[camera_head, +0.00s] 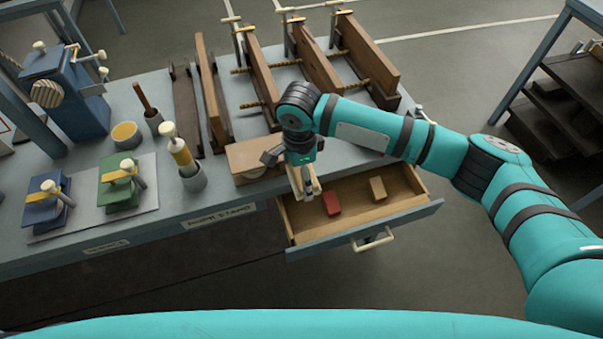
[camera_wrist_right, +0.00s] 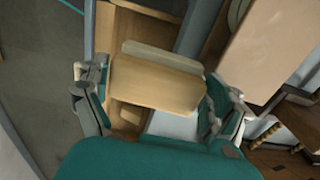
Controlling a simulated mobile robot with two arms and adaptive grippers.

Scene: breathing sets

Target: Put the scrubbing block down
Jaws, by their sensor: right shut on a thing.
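My right gripper (camera_head: 309,190) points down over the left part of an open drawer (camera_head: 405,206). It is shut on a scrubbing block (camera_wrist_right: 155,84), a tan wooden block with a pale grey layer along one side, as the right wrist view shows. The fingers (camera_wrist_right: 162,105) sit at the block's two ends. In the head view the block is mostly hidden by the gripper. I cannot tell whether it touches the drawer floor. A red block (camera_head: 332,203) and a small tan block (camera_head: 377,188) lie in the drawer, to the right of the gripper. My left gripper is not in view.
The drawer sticks out from a grey workbench (camera_head: 232,195). Wooden clamped boards (camera_head: 320,65) stand at the back. A wooden block (camera_head: 250,158) lies left of my wrist.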

